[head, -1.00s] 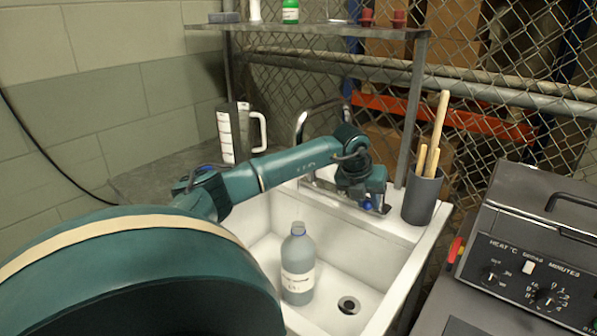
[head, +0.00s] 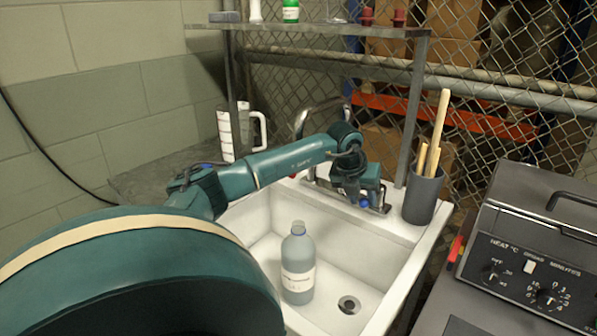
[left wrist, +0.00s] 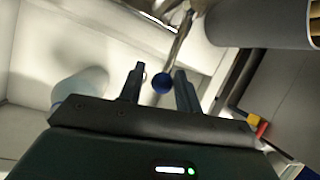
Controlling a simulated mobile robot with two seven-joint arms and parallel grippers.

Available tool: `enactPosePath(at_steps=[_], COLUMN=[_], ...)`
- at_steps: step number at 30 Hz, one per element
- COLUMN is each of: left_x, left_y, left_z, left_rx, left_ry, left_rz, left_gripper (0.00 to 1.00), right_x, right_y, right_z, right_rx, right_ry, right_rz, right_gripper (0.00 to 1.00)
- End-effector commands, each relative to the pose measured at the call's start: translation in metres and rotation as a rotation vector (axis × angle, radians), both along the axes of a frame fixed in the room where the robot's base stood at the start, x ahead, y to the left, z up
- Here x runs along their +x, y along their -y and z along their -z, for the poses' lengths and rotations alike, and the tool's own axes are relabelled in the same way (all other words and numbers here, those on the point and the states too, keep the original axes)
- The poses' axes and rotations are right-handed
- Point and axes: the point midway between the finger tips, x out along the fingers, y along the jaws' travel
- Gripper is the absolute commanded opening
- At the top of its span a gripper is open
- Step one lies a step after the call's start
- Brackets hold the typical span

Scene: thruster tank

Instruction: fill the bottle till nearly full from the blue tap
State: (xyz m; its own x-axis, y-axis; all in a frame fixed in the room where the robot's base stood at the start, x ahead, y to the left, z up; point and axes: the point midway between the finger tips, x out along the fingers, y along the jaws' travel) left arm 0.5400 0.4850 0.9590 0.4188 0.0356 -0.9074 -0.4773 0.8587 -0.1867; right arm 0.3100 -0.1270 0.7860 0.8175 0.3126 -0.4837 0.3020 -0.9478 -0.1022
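The bottle (head: 299,249) stands upright in the white sink, left of the drain. It is translucent grey-blue with a white label; I cannot tell its fill level. The blue tap knob (head: 364,201) shows just below my left gripper (head: 367,204) at the sink's back edge. In the left wrist view the blue knob (left wrist: 162,83) lies between the two spread fingertips of the gripper (left wrist: 158,78), with gaps beside it. The curved metal spout (head: 300,122) is partly hidden behind my left arm, and no water stream is visible. My right gripper is out of view.
A dark pot with wooden sticks (head: 422,197) stands on the sink's right back corner. A shelf (head: 320,29) spans above the sink. A grey heater unit (head: 530,250) is at right.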

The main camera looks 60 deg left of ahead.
Motion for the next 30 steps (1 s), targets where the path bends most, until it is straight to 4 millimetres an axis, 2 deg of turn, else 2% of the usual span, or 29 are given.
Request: enactPosePath(at_steps=[1,7,16,18,23,30], left_x=[-0.001,0.0,0.0,0.0,-0.013,-0.037], left_y=[-0.003,-0.001,0.001,0.001,0.001,0.003], left_z=[-0.001,0.0,0.0,-0.002,-0.031,-0.082], left_rx=[0.004,0.0,-0.002,-0.002,0.002,0.001], left_ry=[0.0,0.001,0.001,0.003,0.005,0.007], left_rz=[-0.005,-0.001,0.002,0.003,0.003,0.001], left_gripper=[0.35,0.5,0.5,0.5,0.5,0.5], right_x=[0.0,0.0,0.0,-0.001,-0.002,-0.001], right_y=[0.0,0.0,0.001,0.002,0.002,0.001], right_z=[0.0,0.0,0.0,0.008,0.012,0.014], right_rx=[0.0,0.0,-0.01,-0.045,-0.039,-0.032], right_ry=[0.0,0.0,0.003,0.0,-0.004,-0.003], right_rz=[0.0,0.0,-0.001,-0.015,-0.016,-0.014], right_gripper=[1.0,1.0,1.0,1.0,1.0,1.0])
